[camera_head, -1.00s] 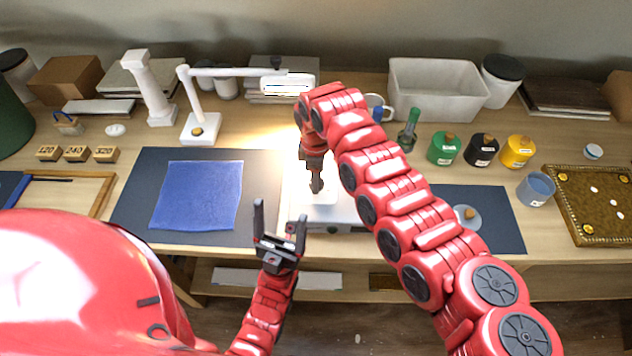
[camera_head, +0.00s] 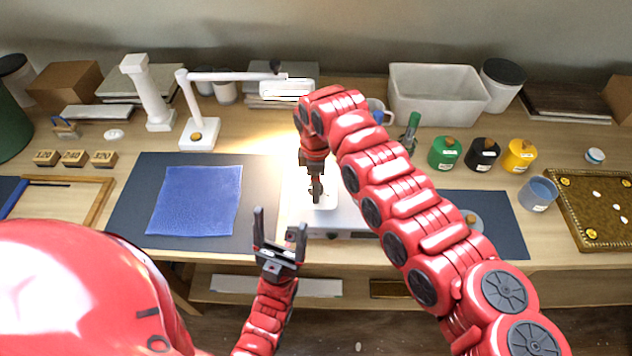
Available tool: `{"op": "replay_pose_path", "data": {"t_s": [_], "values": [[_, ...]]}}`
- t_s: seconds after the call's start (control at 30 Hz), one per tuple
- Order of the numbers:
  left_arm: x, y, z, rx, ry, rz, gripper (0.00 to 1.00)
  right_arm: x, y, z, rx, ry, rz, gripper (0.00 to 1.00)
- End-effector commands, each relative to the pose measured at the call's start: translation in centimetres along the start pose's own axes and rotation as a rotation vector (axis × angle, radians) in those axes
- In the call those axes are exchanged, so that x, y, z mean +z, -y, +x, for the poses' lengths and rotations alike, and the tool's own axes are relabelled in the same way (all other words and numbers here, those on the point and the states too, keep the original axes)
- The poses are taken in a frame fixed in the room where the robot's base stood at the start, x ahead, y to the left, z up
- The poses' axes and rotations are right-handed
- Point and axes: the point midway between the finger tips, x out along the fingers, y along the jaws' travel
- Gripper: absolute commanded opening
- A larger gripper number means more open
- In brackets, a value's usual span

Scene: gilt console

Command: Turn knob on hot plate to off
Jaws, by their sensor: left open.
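The hot plate (camera_head: 352,219) is a pale, flat box near the table's front edge, with a white square top, partly hidden by my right arm. A small dark spot shows on its front face, but I cannot make out the knob or its setting. My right gripper (camera_head: 317,197) points down over the hot plate's top; its fingers are too small and dark to tell whether they are open or whether they touch it. My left gripper (camera_head: 279,228) is open and empty, fingers up, in front of the table edge, left of the hot plate's front.
A blue cloth (camera_head: 196,200) on a dark mat (camera_head: 130,215) lies left of the hot plate. A white lamp (camera_head: 198,135) stands behind. A green bottle (camera_head: 409,132), lidded pots (camera_head: 482,155) and a grey bin (camera_head: 437,97) stand at the right. A blue cup (camera_head: 537,194) stands farther right.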

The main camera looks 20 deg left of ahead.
Motion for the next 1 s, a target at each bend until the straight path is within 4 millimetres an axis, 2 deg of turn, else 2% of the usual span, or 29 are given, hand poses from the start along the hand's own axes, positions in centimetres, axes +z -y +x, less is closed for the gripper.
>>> {"op": "replay_pose_path", "data": {"t_s": [0.23,0.37,0.57,0.8,1.0], "values": [[0.0,0.0,0.0,0.000,0.000,0.000,0.81,0.0,0.0,-0.1,0.002,0.000,0.000,0.78],[0.1,0.0,-0.5,0.000,0.000,0.000,0.81,0.0,-0.2,-0.9,0.005,-0.001,0.001,0.78],[0.3,-0.1,-1.9,0.000,0.000,0.000,0.81,-0.1,-0.2,-5.1,0.009,-0.001,0.000,0.78],[0.6,-0.2,-3.3,0.000,0.000,0.000,0.81,0.0,-0.2,-11.5,0.010,0.001,0.002,0.78],[0.6,-0.2,-3.6,0.000,0.000,0.000,0.81,0.0,0.0,-14.8,0.003,0.000,0.001,0.78]]}}
